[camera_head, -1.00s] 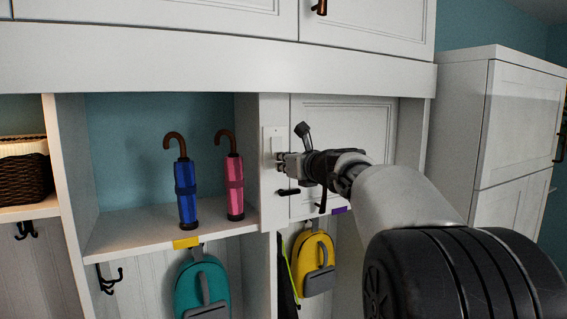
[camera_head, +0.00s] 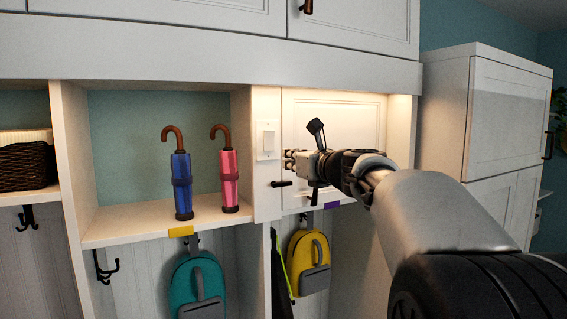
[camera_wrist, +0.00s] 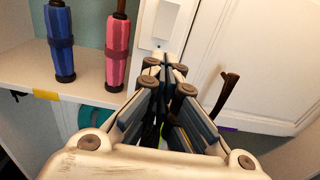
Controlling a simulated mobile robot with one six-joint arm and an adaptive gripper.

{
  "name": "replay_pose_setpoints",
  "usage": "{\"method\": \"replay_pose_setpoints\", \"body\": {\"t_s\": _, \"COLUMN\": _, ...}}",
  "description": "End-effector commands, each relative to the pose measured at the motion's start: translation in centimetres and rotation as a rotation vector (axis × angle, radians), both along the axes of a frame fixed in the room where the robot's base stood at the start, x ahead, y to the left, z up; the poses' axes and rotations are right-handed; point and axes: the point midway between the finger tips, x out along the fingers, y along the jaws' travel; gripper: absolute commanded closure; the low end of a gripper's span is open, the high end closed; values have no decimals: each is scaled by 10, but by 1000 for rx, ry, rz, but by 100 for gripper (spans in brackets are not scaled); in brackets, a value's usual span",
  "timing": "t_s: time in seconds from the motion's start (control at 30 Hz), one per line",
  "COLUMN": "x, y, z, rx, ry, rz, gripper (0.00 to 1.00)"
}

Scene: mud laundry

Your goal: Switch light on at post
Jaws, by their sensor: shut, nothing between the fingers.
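A white light switch (camera_head: 267,140) sits on the white post (camera_head: 266,205) between the open cubby and the small cabinet door. The switch plate also shows at the top of the wrist view (camera_wrist: 166,25). Warm light shines along the top of the compartment on the right of the post. My gripper (camera_head: 288,160) is shut and empty, just right of the switch and apart from it in the head view. In the wrist view my gripper (camera_wrist: 165,62) has its fingertips together below the switch plate.
A blue umbrella (camera_head: 181,185) and a pink umbrella (camera_head: 230,180) stand in the cubby left of the post. A dark door handle (camera_head: 281,184) lies just below my gripper. A teal backpack (camera_head: 190,275) and a yellow backpack (camera_head: 305,250) hang below.

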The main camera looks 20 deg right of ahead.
Motion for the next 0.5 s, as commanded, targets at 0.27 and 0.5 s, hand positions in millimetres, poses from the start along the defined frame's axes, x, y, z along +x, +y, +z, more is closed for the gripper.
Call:
{"method": "replay_pose_setpoints", "body": {"t_s": 0.27, "x": -49, "y": -2, "z": -11, "rx": 2, "ry": 5, "rz": 0, "gripper": 100}}
{"method": "replay_pose_setpoints", "body": {"t_s": 0.5, "x": -59, "y": -2, "z": -12, "rx": 2, "ry": 6, "rz": 2, "gripper": 100}}
